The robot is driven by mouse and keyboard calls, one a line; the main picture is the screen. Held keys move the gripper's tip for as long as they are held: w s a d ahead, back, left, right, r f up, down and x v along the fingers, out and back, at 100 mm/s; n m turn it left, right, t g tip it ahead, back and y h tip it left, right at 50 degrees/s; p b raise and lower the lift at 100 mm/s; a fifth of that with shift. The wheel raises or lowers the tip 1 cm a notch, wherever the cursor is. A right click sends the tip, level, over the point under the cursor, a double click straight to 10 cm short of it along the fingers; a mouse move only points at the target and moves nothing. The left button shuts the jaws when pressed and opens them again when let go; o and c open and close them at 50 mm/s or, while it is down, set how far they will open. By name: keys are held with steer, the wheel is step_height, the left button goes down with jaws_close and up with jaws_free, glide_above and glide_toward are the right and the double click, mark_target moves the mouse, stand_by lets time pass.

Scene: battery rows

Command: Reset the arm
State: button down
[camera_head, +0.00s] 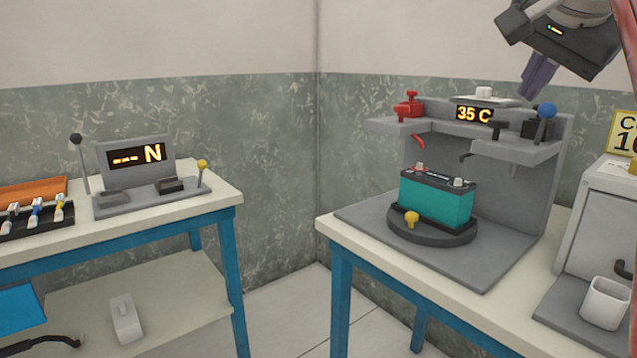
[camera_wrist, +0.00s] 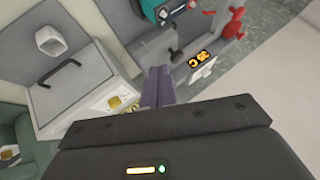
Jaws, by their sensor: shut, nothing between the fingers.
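My gripper (camera_head: 537,78) is at the upper right of the head view, raised above the right-hand table and clear of everything. Its two purple-grey fingers are together with nothing between them. The fingers also show in the wrist view (camera_wrist: 157,87), pointing down toward the test stand and the grey cabinet. The teal battery (camera_head: 437,200) stands upright on the dark round plate (camera_head: 432,232) of the test stand (camera_head: 425,152), whose display reads 35 C. The battery shows partly at the top of the wrist view (camera_wrist: 150,10).
A grey cabinet (camera_head: 597,215) with a white cup (camera_head: 605,303) before it stands at the right. Open floor (camera_head: 290,308) lies between the tables.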

steer(key=s+a+f+n+g, duration=0.1)
steer(key=s+a+f+n, duration=0.2)
steer(key=f, duration=1)
steer(key=s+a+f+n+g+y, duration=0.1)
steer(key=s+a+f+n, duration=0.3)
steer(key=f, duration=1)
steer(key=s+a+f+n+g+y, duration=0.1)
steer(key=s+a+f+n, duration=0.3)
steer(key=f, duration=1)
steer(key=s, duration=0.3)
steer(key=shift+a, duration=0.25)
